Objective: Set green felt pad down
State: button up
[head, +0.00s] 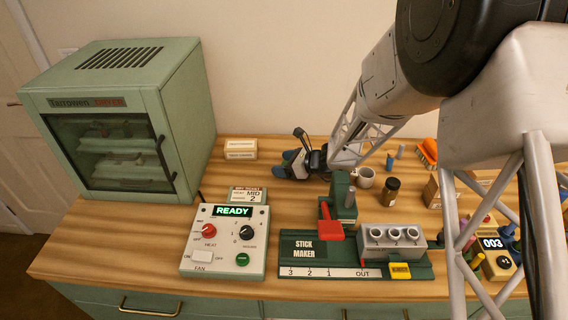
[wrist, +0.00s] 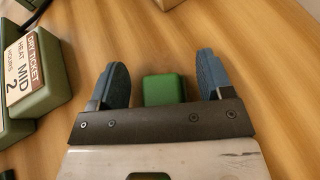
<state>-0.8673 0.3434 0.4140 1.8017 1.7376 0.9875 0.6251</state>
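The green felt pad (wrist: 165,90) looks like a small green block between the two blue fingers of my gripper (wrist: 162,72) in the wrist view. Wood shows on both sides of it, so neither finger touches it. My gripper is open. The pad appears to rest on the table, though its underside is hidden. In the head view my gripper (head: 291,165) is low over the back middle of the table, and I cannot make out the pad there.
The ticket stand (head: 248,195) reading MID 2 is left of my gripper, with a pale box (head: 240,149) behind it. A green dryer (head: 130,120) stands at far left. The control panel (head: 222,262) and stick maker (head: 300,250) are in front. A mug (head: 365,179) is to the right.

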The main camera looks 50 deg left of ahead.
jog(key=shift+r, duration=0.1)
jog(key=shift+d, duration=0.1)
jog(key=v, duration=1.2)
jog(key=shift+r, duration=0.1)
dwell(0.9)
jog(key=shift+d+r, duration=0.15)
jog(key=shift+d, duration=0.05)
jog(key=s+d+r+n+t+h, duration=0.1)
jog(key=d+r+n+h, duration=0.3)
jog(key=d, duration=0.7)
jog(key=d+r+n+t+y, duration=0.1)
jog(key=d+r, duration=0.5)
jog(key=d, duration=0.5)
jog(key=s+d+r+n+t+h, duration=0.1)
jog(key=d+r+n+h, duration=0.3)
jog(key=d, duration=0.7)
jog(key=s+d+r+n+t+h, duration=0.1)
jog(key=s+d, duration=0.4)
jog(key=d, duration=0.5)
jog(key=s+d+r+n+t+h, duration=0.1)
jog(key=s+d, duration=0.4)
jog(key=d, duration=0.5)
jog(key=s+d+r+n+t+h, duration=0.2)
jog(key=s+d, duration=0.4)
jog(key=d, duration=0.4)
jog(key=shift+r+t+h, duration=0.4)
jog(key=shift+r+h, duration=0.3)
jog(key=shift+h, duration=0.1)
